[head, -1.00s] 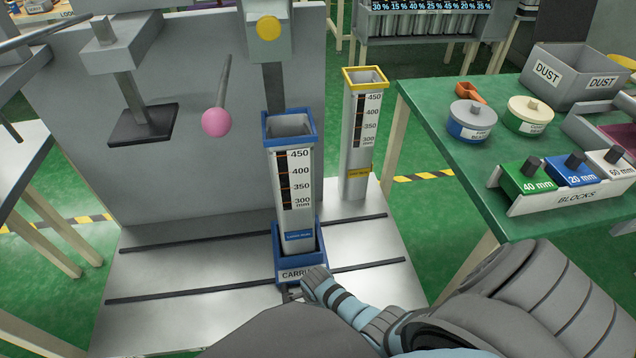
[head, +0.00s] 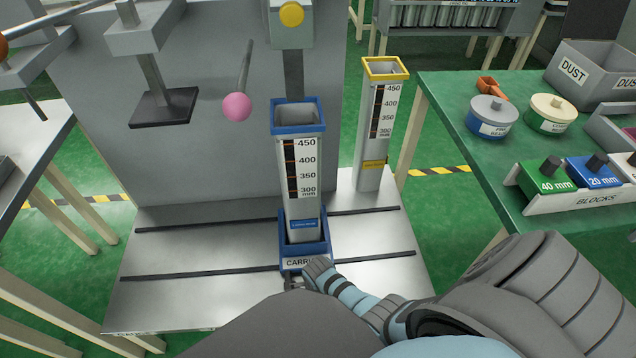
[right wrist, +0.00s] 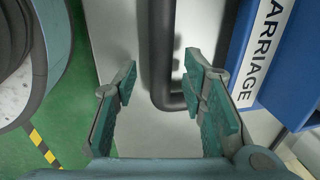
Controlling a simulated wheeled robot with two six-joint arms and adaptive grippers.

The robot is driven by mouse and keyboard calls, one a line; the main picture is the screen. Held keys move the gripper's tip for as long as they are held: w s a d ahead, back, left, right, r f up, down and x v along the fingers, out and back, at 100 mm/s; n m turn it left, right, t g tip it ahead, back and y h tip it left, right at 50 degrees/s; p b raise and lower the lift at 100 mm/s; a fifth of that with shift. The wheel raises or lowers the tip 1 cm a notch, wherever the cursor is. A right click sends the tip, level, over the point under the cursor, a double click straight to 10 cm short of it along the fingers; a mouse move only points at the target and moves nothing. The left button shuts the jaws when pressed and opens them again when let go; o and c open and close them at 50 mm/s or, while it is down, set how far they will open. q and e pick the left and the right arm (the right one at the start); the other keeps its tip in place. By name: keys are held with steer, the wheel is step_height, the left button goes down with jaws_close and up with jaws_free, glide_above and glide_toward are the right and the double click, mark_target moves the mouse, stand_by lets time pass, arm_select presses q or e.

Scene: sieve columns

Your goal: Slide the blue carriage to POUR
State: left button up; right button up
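The blue carriage (head: 318,248) sits on the metal base plate, across its dark rails, at the centre of the head view. A grey column with a blue collar (head: 297,128) stands upright in it. In the right wrist view the carriage's side (right wrist: 237,40) is at upper right, and a dark bent handle (right wrist: 161,60) reaches down between my fingers. My right gripper (right wrist: 160,112) is open around the handle, which is nearer the right-hand finger. In the head view my right gripper (head: 300,278) is at the carriage's front, mostly hidden. My left gripper is out of view. No POUR mark is readable.
A yellow-collared column (head: 372,150) stands behind right. A pink ball lever (head: 237,107) and a dark square plate on a post (head: 163,108) are behind left. The green table (head: 448,105) at right holds pots and blocks. The base plate (head: 190,265) is clear left of the carriage.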

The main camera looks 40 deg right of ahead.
steer(key=shift+r, duration=0.1)
step_height(320, 180, up, 12)
steer(key=s+a, duration=0.1)
steer(key=s, duration=0.1)
stand_by(0.5)
